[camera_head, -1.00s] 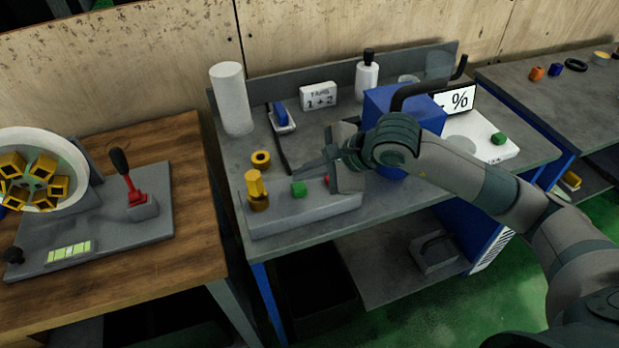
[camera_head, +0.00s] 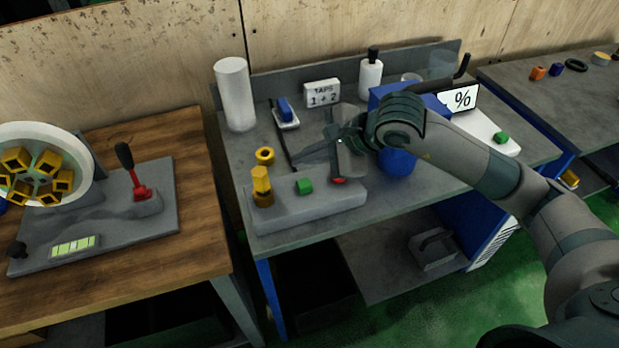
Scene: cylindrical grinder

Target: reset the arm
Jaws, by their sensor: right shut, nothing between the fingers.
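My right arm comes in from the right in the head view. My right gripper (camera_head: 297,154) is shut and empty, with its fingers pointing left. It hovers above the grey workbench (camera_head: 225,170), behind the grey control block (camera_head: 315,207). The block carries a yellow hex part in a brass holder (camera_head: 262,187), a green button (camera_head: 304,186) and a red button (camera_head: 338,181). A blue machine part (camera_head: 397,162) is partly hidden behind my wrist. My left gripper is not in view.
A white cylinder (camera_head: 234,94), a "TAPS 1 + 2" sign (camera_head: 322,93) and a white bottle (camera_head: 370,76) stand at the back of the bench. A yellow ring (camera_head: 265,155) lies near the block. A wooden table (camera_head: 190,235) with a red lever (camera_head: 141,190) is at left.

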